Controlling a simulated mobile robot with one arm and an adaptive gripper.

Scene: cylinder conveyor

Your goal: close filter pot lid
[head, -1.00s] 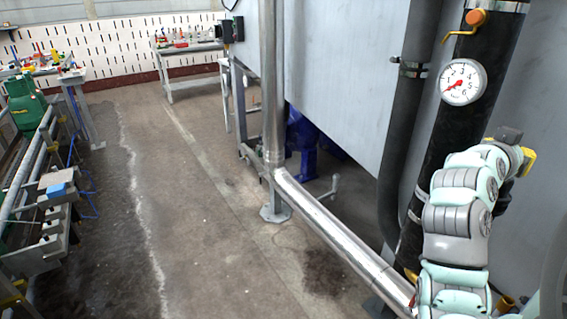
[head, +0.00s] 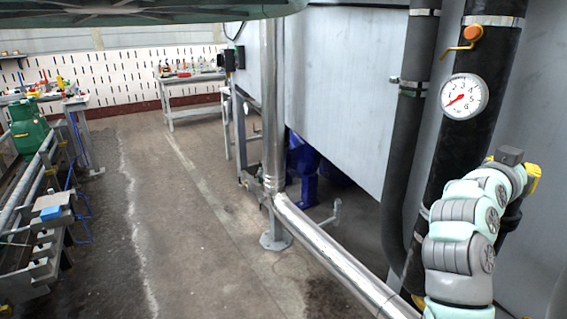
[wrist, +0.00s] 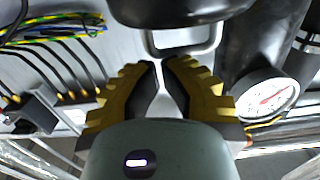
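In the wrist view, a dark rounded body (wrist: 180,12) at the top edge has a grey metal loop handle (wrist: 184,50) below it. It may be the filter pot or its lid, but most of it is cut off and I cannot tell whether it is open. My gripper (wrist: 163,64) has yellow-and-black fingers, their tips close together with a narrow pale gap between them, just below the handle. I cannot tell whether they touch it. In the head view, a yellow part of my gripper (head: 533,180) shows at the right, mostly hidden behind the wrist.
A pressure gauge (head: 464,96) sits on a thick black pipe, below an orange-knobbed valve (head: 472,34). A silver pipe (head: 335,255) runs low toward the right. A dark green edge (head: 150,14), unidentified, crosses the top left. The floor (head: 190,220) is clear in the middle.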

